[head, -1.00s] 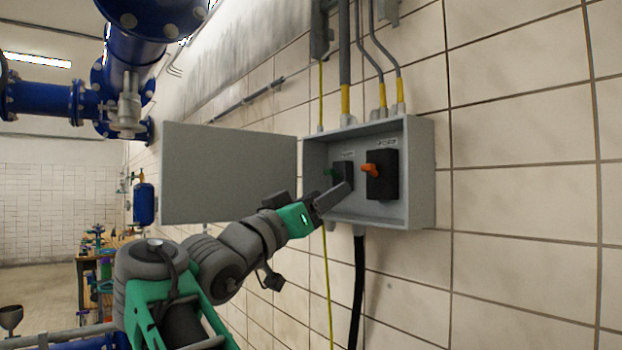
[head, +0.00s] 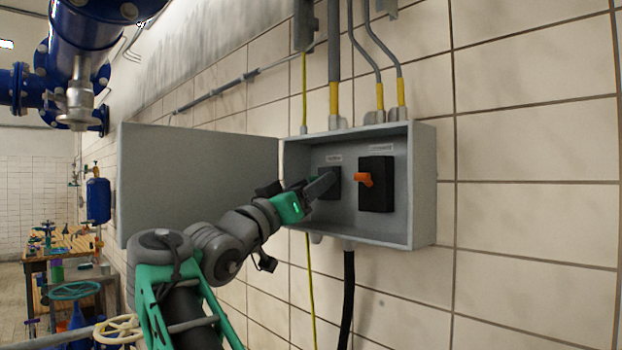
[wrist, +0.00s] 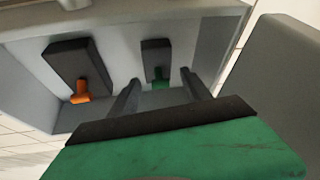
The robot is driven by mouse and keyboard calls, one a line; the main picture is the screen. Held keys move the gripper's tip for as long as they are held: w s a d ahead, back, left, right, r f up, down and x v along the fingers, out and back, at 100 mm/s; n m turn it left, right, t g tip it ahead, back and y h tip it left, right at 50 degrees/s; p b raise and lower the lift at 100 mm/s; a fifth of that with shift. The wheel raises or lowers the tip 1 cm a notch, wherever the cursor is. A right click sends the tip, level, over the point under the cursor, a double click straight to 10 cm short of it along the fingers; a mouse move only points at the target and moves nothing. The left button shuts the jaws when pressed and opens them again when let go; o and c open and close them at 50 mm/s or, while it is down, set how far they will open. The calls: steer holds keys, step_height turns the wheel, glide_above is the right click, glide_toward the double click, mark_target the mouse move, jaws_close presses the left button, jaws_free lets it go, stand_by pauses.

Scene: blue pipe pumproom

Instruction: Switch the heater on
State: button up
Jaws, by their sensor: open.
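An open grey wall box (head: 425,190) holds two black switches. The right switch (head: 376,198) has an orange handle (head: 365,180); the left switch (head: 333,178) is partly covered by my gripper (head: 320,187). Each has a small label that I cannot read, so I cannot tell which is the heater's. In the wrist view, the green handle (wrist: 160,84) of the left switch shows between my gripper's fingers (wrist: 161,92), which are open and apart from each other. The orange handle (wrist: 80,92) lies left of them there. Contact with the green handle cannot be told.
The box's grey door (head: 200,185) stands wide open to the left, behind my arm. Conduits (head: 335,60) enter from above, and a black cable (head: 347,300) hangs below. Blue pipes (head: 90,30) are at upper left. The tiled wall right of the box is clear.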

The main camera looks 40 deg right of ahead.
steer(key=shift+c, duration=0.5)
jaws_close()
steer(key=shift+r+y+p, duration=0.4)
steer(key=shift+r+p, duration=0.2)
steer(key=shift+p, duration=0.65)
steer(key=shift+y+p, duration=0.3)
steer(key=shift+p, duration=0.25)
steer(key=shift+f, duration=0.25)
